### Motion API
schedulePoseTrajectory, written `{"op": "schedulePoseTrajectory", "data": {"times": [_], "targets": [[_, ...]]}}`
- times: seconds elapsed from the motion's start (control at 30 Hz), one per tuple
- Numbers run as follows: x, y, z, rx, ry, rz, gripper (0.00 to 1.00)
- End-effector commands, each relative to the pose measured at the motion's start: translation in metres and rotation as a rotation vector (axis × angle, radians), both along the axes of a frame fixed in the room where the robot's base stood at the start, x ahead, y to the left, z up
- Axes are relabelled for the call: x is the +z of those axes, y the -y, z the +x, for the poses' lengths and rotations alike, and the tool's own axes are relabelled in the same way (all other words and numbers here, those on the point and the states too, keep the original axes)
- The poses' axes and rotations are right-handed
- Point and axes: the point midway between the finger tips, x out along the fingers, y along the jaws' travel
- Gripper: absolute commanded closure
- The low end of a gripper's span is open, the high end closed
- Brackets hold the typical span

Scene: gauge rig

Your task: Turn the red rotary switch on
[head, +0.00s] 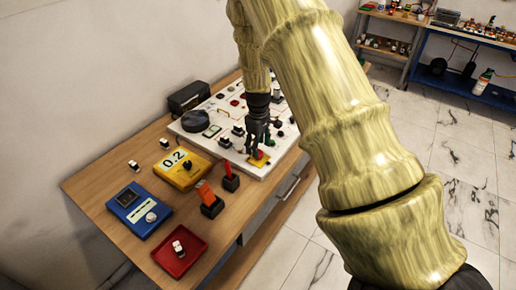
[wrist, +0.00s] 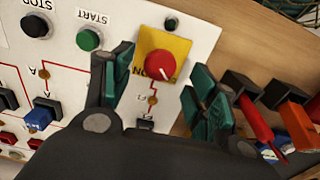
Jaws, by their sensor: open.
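The red rotary switch (wrist: 159,66) is a round red knob with a white pointer mark, set on a yellow plate (wrist: 181,48) on the white panel. In the wrist view it lies between the two green-padded fingers of my gripper (wrist: 158,90), with gaps on both sides. My gripper is open and holds nothing. In the head view my gripper (head: 257,142) is over the panel's near right corner, by the yellow plate (head: 260,159). The pointer mark is toward the lower right of the knob in the wrist view. The label on the plate is partly hidden.
The white panel (head: 190,127) carries several buttons, including a green START button (wrist: 88,39) and a black STOP button (wrist: 35,26). A yellow meter (head: 181,177), a blue meter (head: 131,208) and a red tray (head: 190,258) stand on the wooden table. Holders with red and orange tools stand beside the panel.

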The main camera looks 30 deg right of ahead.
Motion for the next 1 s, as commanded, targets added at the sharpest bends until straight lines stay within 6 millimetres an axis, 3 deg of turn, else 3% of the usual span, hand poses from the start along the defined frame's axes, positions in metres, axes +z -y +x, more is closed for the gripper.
{"op": "schedulePoseTrajectory", "data": {"times": [0.3, 0.67, 0.77, 0.93, 1.0], "targets": [[-0.024, 0.000, 0.000, 0.000, -0.001, 0.001, 0.42], [-0.028, 0.000, 0.000, 0.000, 0.000, 0.001, 0.42], [-0.028, 0.000, 0.000, 0.000, 0.000, 0.001, 0.54], [-0.028, 0.000, 0.000, 0.000, 0.000, 0.000, 0.85], [-0.027, 0.000, 0.000, 0.000, 0.000, 0.000, 0.88]]}}
